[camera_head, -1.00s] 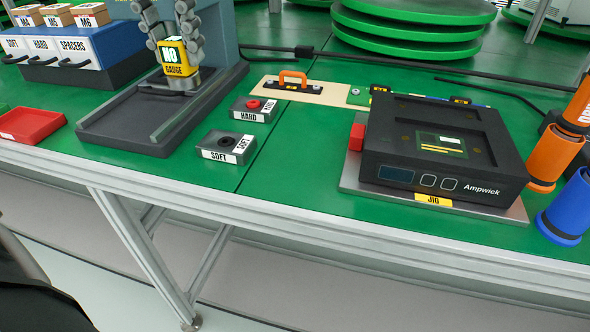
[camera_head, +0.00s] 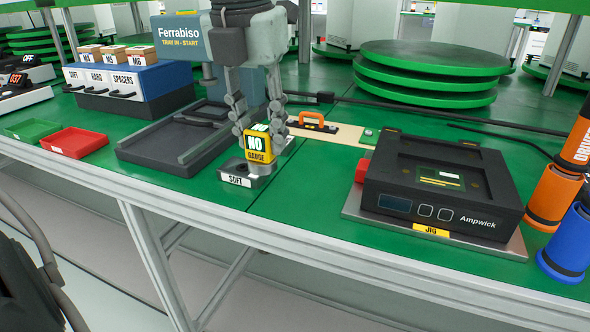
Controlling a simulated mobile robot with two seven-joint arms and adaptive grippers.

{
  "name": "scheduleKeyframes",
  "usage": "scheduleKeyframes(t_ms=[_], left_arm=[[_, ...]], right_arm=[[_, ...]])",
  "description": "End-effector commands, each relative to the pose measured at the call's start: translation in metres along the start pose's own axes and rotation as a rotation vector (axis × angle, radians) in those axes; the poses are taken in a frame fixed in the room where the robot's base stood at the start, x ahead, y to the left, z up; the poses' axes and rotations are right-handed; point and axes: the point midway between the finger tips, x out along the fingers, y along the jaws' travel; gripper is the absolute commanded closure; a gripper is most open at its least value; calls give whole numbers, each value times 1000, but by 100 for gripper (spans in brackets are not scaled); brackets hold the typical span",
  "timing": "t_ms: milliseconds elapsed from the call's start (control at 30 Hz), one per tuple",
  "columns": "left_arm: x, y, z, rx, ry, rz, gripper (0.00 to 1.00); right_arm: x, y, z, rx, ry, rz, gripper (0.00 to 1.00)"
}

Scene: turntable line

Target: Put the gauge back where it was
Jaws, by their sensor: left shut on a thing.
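The gauge (camera_head: 258,147) is a yellow block with a black "NO" face and a "GAUGE" label. My left gripper (camera_head: 260,125) points down and is shut on it, holding it upright. The gauge shows directly over the grey SOFT block (camera_head: 236,180) near the table's front edge; whether it touches the block I cannot tell. The HARD block is hidden behind the gauge and gripper. My right gripper is not in view.
The dark tray fixture (camera_head: 165,150) lies left of the gauge. The Ampwick unit (camera_head: 440,190) sits on the JIG plate (camera_head: 520,246) to the right. An orange-handled tool (camera_head: 312,124) lies behind. Red (camera_head: 75,142) and green (camera_head: 33,128) trays are at left.

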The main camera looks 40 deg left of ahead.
Motion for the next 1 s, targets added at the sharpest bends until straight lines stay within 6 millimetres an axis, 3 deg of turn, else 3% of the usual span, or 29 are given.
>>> scheduleKeyframes(t_ms=[100,300,667,1000], left_arm=[[18,-18,13,2,4,5,100],[33,-35,26,1,1,1,100],[72,-37,21,0,1,-1,100],[74,-37,22,-1,-3,-1,100]], right_arm=[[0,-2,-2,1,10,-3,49],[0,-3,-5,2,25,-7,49],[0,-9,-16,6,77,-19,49],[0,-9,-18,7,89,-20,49]])
